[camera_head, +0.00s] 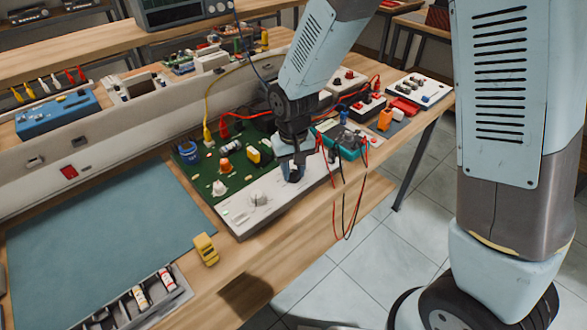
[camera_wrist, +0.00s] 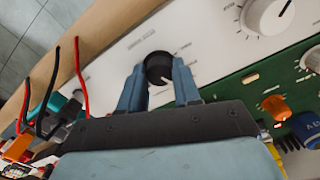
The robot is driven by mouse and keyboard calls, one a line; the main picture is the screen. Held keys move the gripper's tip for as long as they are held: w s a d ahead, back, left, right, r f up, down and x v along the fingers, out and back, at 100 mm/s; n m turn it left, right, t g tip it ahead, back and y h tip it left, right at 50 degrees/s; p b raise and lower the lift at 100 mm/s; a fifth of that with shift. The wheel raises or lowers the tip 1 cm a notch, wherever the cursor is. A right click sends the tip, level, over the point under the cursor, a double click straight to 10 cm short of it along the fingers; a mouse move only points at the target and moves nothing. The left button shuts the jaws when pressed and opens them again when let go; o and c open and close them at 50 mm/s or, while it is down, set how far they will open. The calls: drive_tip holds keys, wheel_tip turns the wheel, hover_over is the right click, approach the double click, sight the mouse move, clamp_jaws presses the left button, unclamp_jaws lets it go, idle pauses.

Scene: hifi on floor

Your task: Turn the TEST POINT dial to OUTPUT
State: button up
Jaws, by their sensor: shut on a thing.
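The TEST POINT dial is a black round knob (camera_wrist: 159,68) with a white pointer mark, on the white front panel (camera_wrist: 205,40) of the green circuit board. My gripper (camera_wrist: 159,80) is shut on this black knob, one blue finger on each side of it. In the wrist view the white mark points toward the lower right. The printed labels around the knob are too small and blurred to read. In the head view my gripper (camera_head: 293,172) is at the right part of the white panel, and it mostly hides the knob.
A larger white dial (camera_wrist: 267,14) is on the same panel. The green board (camera_head: 205,175) carries several components. Red and black leads (camera_head: 345,205) hang over the table edge right of my gripper. A yellow object (camera_head: 206,249) lies near a blue-grey mat (camera_head: 105,245).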

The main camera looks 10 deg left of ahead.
sight(294, 172)
drive_tip(key=shift+w, duration=0.1)
idle(0.3)
drive_tip(key=o, duration=1.1)
drive_tip(key=shift+c, duration=0.2)
wheel_tip(294, 172, up, 14)
drive_tip(key=shift+f, duration=0.15)
drive_tip(key=s+d+r+m+t, duration=0.1)
drive_tip(key=d+r, duration=0.4)
drive_tip(key=d, duration=0.4)
drive_tip(key=d+r+m+t, duration=0.1)
drive_tip(key=d+r+m, duration=0.1)
drive_tip(key=d+r, duration=0.5)
drive_tip(key=s+d+r+m+t, duration=0.1)
drive_tip(key=s+d, duration=0.4)
drive_tip(key=d, duration=0.2)
drive_tip(key=s+d+r+m+t, duration=0.1)
drive_tip(key=s+d+r+t, duration=0.1)
drive_tip(key=s+d, duration=0.3)
drive_tip(key=d, duration=0.3)
drive_tip(key=shift+s+r+t, duration=0.15)
drive_tip(key=shift+s+t, duration=0.05)
drive_tip(key=shift+t, duration=0.1)
